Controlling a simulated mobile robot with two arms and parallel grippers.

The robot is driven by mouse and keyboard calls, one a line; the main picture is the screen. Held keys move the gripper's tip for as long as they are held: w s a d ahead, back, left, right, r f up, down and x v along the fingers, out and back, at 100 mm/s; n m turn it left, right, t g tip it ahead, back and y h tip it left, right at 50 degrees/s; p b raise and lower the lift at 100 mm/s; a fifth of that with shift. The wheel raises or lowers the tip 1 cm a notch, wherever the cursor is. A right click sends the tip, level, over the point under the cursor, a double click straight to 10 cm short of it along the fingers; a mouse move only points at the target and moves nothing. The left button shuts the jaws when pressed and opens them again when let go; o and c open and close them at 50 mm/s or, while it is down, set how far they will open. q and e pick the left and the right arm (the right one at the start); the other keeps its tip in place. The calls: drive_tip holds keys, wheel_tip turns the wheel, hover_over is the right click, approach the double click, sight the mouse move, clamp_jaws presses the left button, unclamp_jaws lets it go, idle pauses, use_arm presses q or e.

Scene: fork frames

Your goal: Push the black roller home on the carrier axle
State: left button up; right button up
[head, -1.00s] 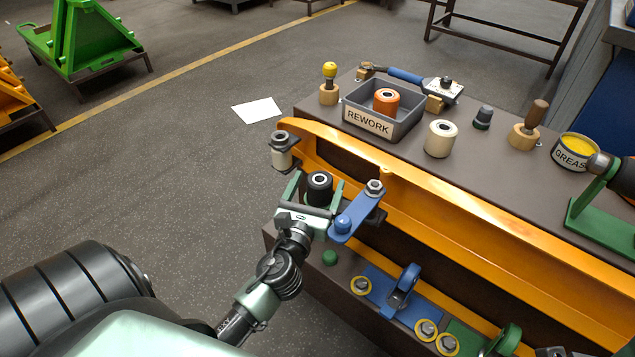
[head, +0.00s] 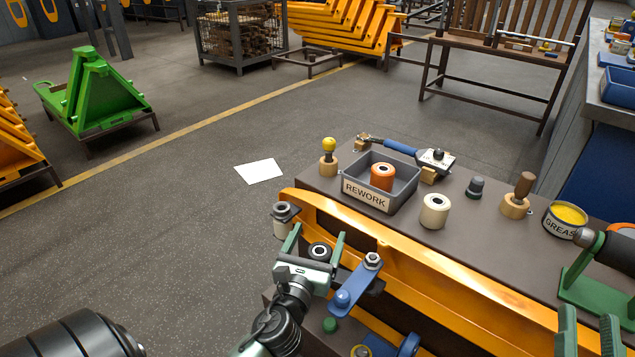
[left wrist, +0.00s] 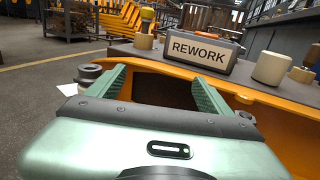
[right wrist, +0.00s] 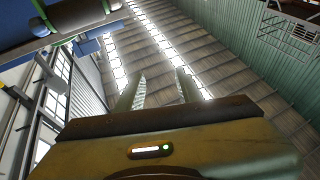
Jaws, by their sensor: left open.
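The left wrist view shows no roller between the fingers (left wrist: 160,88). My right gripper (head: 590,335) is open, empty and points upward.
A grey REWORK bin (head: 397,200) holds an orange roller. A cream roller (head: 435,211), a dark knob (head: 475,187), a wooden-handled tool (head: 517,195) and a grease tin (head: 566,220) stand on the bench.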

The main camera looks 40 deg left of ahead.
use_arm(q)
wheel_tip(320, 180, up, 3)
drive_tip(key=shift+r+p, duration=0.15)
drive_tip(key=shift+p, duration=0.75)
use_arm(e)
wheel_tip(320, 180, down, 16)
drive_tip(key=s+d+g+h+p, duration=0.2)
drive_tip(key=s+d+g+h, duration=0.1)
drive_tip(key=g, duration=0.7)
use_arm(q)
wheel_tip(320, 180, up, 10)
drive_tip(key=p, duration=0.4)
use_arm(e)
drive_tip(key=s+d+f+g+h, duration=0.1)
drive_tip(key=s+d+f+g, duration=0.1)
drive_tip(key=s, duration=0.4)
drive_tip(key=s+d+f+g+h, duration=0.1)
drive_tip(key=s+d+f+g, duration=0.1)
drive_tip(key=s+f+g, duration=0.2)
drive_tip(key=shift+s+d+m+g, duration=0.4)
drive_tip(key=shift+s+g, duration=0.6)
drive_tip(key=shift+s, duration=0.8)
drive_tip(key=shift+f, duration=0.1)
